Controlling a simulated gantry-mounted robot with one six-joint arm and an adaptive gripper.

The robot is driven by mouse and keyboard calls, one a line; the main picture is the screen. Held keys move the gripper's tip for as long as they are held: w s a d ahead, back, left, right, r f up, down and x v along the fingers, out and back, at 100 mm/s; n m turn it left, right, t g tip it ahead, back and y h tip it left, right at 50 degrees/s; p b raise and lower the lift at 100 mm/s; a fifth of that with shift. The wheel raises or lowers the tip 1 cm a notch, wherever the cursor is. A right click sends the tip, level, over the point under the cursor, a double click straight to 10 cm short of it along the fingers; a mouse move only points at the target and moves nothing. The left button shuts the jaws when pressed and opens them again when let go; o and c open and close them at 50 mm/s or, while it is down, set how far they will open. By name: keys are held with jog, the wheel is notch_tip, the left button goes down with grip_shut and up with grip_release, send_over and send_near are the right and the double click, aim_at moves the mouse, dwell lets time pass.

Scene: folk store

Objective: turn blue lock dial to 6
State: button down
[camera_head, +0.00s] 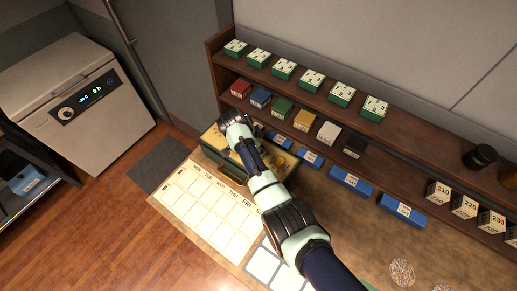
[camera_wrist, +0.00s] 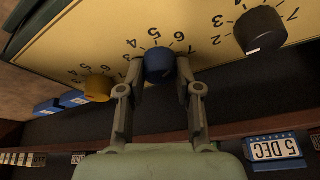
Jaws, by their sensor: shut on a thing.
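The blue lock dial (camera_wrist: 159,66) stands out from a cream panel (camera_wrist: 120,30) in the wrist view, with printed numbers around it. My gripper (camera_wrist: 160,75) has one finger on each side of the dial and is shut on it. The dial's pointer mark cannot be made out, so its setting cannot be told. A yellow dial (camera_wrist: 98,88) is to the left and a black dial (camera_wrist: 260,30) to the right, each with its own numbers. In the head view my gripper (camera_head: 236,122) is over the green-sided box (camera_head: 212,155), and my arm hides the blue dial.
Shelves with green boxes (camera_head: 312,79) and coloured small boxes (camera_head: 304,120) stand behind the box. Blue date blocks (camera_head: 350,184) line the counter along the shelf. A calendar sheet (camera_head: 205,205) lies in front of the box. A white appliance (camera_head: 70,100) is at the left.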

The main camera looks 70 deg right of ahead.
jog(key=shift+f, duration=0.1)
dwell(0.3)
jog(key=c, duration=0.8)
grip_release()
jog(key=v, duration=1.2)
jog(key=shift+w+d, duration=0.1)
